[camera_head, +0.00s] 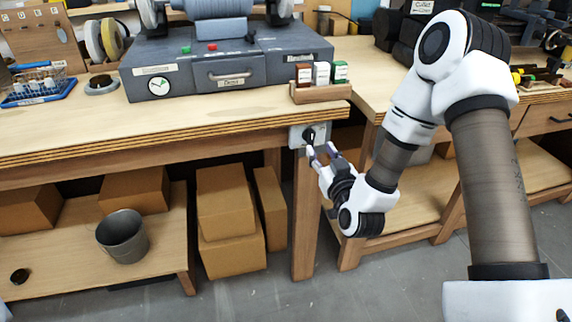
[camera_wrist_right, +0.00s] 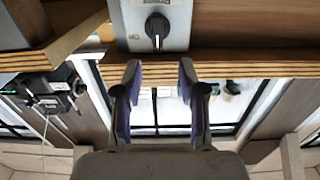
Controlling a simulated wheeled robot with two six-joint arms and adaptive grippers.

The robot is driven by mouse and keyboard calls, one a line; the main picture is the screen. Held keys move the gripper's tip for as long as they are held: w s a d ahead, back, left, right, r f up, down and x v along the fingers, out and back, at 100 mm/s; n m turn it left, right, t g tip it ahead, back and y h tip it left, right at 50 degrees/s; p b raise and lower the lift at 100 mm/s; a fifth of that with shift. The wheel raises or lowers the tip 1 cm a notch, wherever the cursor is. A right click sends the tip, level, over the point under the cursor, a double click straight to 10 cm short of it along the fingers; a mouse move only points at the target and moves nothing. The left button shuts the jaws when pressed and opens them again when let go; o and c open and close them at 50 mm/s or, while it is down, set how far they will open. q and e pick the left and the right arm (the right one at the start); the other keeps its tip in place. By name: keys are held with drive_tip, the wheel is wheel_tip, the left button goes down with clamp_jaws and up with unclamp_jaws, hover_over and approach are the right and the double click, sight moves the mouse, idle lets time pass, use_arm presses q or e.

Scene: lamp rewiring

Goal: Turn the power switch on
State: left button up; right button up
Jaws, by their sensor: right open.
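The power switch is a black rotary knob (camera_head: 309,136) on a light grey box (camera_head: 295,137) fixed at the bench's front corner, under the tabletop edge. In the right wrist view the knob (camera_wrist_right: 157,30) shows near the top, with a white mark along it, and the grey box (camera_wrist_right: 130,14) around it. My right gripper (camera_head: 322,149) is open and empty just in front of the knob and slightly below it. Its two fingers (camera_wrist_right: 159,72) are apart in the wrist view, with the knob between and beyond their tips, not visibly touched. My left gripper is not in view.
The wooden bench edge (camera_head: 200,144) runs just above the box, and a bench leg (camera_head: 305,220) stands below it. A wooden block with small coloured boxes (camera_head: 320,94) sits on the bench corner.

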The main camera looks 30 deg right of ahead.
sight(312, 134)
drive_tip(key=x, duration=0.7)
drive_tip(key=shift+w+d+r, duration=0.2)
drive_tip(key=shift+w+d, duration=0.05)
drive_tip(key=shift+w, duration=0.1)
clamp_jaws()
